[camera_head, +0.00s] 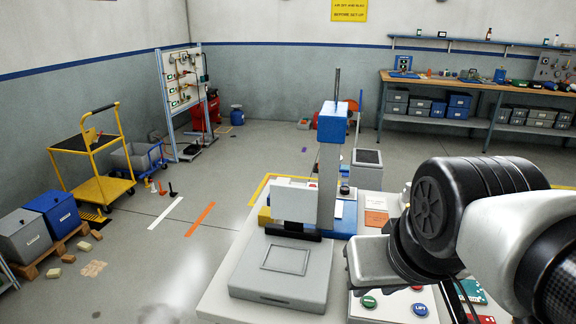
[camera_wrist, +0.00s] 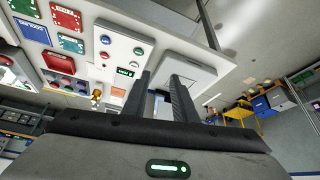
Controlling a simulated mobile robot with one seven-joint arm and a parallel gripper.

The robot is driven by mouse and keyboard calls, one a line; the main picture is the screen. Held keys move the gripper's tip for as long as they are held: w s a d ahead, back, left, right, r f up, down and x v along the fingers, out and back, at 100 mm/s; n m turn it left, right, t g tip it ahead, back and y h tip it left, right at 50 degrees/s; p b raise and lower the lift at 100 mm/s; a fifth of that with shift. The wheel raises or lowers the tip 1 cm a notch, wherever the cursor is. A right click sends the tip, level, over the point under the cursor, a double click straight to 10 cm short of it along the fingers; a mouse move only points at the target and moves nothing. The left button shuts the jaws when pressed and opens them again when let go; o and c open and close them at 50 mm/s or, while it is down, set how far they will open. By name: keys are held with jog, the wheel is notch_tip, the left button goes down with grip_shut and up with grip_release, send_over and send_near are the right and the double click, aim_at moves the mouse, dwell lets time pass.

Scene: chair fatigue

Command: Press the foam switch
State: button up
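My gripper (camera_wrist: 164,84) is open in the wrist view, its two black fingers apart with nothing between them. It points towards a white control panel (camera_wrist: 113,25). The panel carries small round buttons, among them a blue one (camera_wrist: 105,39) and a red one (camera_wrist: 104,55), and a small green-lit display (camera_wrist: 125,72). I cannot tell which is the foam switch; the small labels are unreadable. In the head view, a green button (camera_head: 369,301) and a blue button (camera_head: 420,309) show below my arm. My arm hides the fingertips there.
A test machine with a grey column (camera_head: 326,185) and a flat grey pad (camera_head: 285,258) stands left of my arm. A yellow cart (camera_head: 90,150) and blue bin (camera_head: 50,212) stand at left. A workbench (camera_head: 480,88) lines the back right. Floor at left centre is mostly open.

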jog(key=shift+r+p, duration=0.4)
jog(key=shift+r, duration=0.05)
jog(key=c, duration=0.3)
notch_tip(320, 180, up, 8)
jog(key=p, duration=0.7)
jog(key=shift+f+p, duration=0.15)
jog(key=shift+p, duration=0.2)
grip_shut()
jog(key=shift+f, duration=0.25)
jog(key=shift+a, duration=0.1)
